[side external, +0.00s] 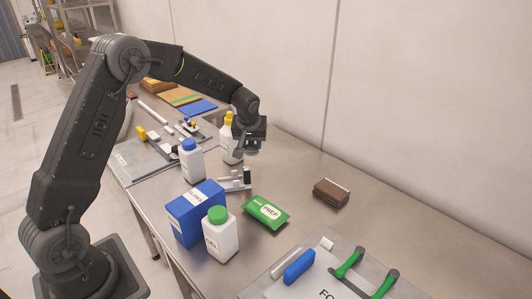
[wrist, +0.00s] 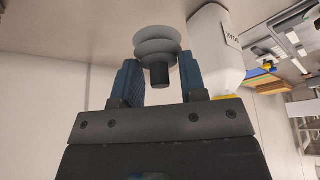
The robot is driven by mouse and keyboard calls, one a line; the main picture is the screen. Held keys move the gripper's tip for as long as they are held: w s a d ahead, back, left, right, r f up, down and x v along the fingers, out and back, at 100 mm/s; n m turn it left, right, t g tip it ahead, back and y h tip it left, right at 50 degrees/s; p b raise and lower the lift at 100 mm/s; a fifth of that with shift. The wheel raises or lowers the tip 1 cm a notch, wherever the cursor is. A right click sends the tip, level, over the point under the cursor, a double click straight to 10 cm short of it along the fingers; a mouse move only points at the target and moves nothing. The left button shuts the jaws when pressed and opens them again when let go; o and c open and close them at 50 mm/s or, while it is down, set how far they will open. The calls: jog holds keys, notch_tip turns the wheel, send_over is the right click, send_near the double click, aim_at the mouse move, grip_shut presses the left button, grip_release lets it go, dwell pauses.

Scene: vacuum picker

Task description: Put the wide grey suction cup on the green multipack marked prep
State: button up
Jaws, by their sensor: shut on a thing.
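The green multipack (side external: 265,212) marked PREP lies flat on the steel table in the side view, in front of my gripper and to its right. My gripper (side external: 252,150) is above the table near the yellow-topped bottle. In the wrist view my gripper (wrist: 160,83) has the wide grey suction cup (wrist: 158,45) between its blue fingers, with the bellows outward and the dark stem toward the palm. It is shut on the cup. In the side view the cup is too small to tell apart from the fingers.
A white bottle with a yellow top (side external: 231,140) stands close to my gripper. A small metal stand (side external: 235,181), a blue box (side external: 195,212), a green-capped bottle (side external: 220,236) and a blue-capped bottle (side external: 191,160) are nearby. A brown block (side external: 331,194) lies right of the multipack.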

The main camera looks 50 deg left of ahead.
jog(key=s+d+r, duration=0.2)
jog(key=s, duration=0.4)
jog(key=s+d+r, duration=0.2)
jog(key=s+d, duration=0.1)
jog(key=s, duration=0.4)
send_over(265, 203)
jog(key=s+d, duration=0.1)
jog(key=s, duration=0.1)
jog(key=f, duration=0.7)
jog(key=shift+w, duration=0.25)
jog(key=shift+w+d+f, duration=0.1)
jog(key=shift+d, duration=0.1)
jog(key=shift+f, duration=2)
jog(key=o, duration=0.9)
jog(key=shift+f, duration=0.1)
